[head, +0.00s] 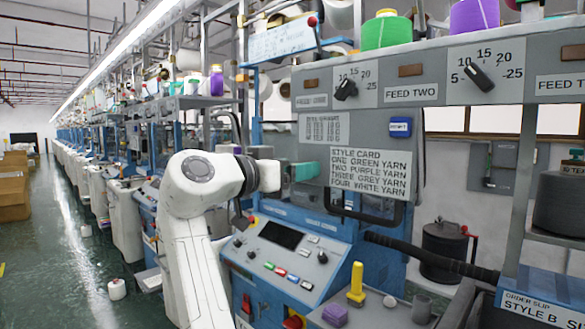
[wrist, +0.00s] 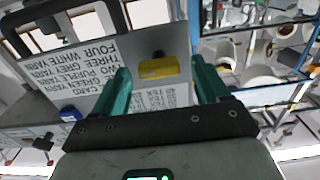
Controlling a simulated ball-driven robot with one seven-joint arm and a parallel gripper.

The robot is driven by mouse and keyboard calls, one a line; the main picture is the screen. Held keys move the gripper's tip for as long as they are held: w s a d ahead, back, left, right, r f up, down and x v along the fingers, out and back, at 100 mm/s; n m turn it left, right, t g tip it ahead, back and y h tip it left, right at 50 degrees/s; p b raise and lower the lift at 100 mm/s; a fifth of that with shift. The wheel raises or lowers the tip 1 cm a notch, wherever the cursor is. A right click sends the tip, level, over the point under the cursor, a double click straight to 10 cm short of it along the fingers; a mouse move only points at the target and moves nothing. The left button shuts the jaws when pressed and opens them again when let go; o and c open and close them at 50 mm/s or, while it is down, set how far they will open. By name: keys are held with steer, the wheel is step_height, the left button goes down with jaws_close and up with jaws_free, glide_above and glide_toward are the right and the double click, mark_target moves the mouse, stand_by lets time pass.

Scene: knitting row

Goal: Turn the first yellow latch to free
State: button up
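The yellow latch (wrist: 158,67) shows in the wrist view as a short bar on the grey panel (wrist: 115,88) that bears the style card. It lies roughly level across that picture, between my fingertips, with a narrow gap visible on each side. My gripper (wrist: 161,70) is open, its two teal fingers pointing at the panel. In the head view my gripper (head: 308,171) is at the left edge of the style card (head: 370,171), and I cannot see the latch there; the gripper appears to hide it. Whether the fingers touch the panel is unclear.
A blue button (head: 400,127) sits above the card. A black bar handle (head: 365,216) runs below it. A yellow T-shaped handle (head: 356,284) and a purple block (head: 335,315) stand on the ledge. The aisle floor (head: 80,265) at left is mostly clear.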

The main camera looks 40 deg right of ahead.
steer(key=c, duration=1.1)
steer(key=shift+o, duration=0.2)
steer(key=shift+r+n, duration=0.1)
steer(key=shift+n, duration=0.2)
steer(key=shift+w+a+f+n+p, duration=0.1)
steer(key=shift+w+n+p, duration=0.05)
steer(key=shift+n+p, duration=3.9)
steer(key=shift+w+f+n+p, duration=0.1)
steer(key=shift+n+p, duration=3.25)
steer(key=shift+n, duration=1.3)
steer(key=shift+f, duration=0.1)
steer(key=o, duration=1.1)
steer(key=shift+c, duration=0.2)
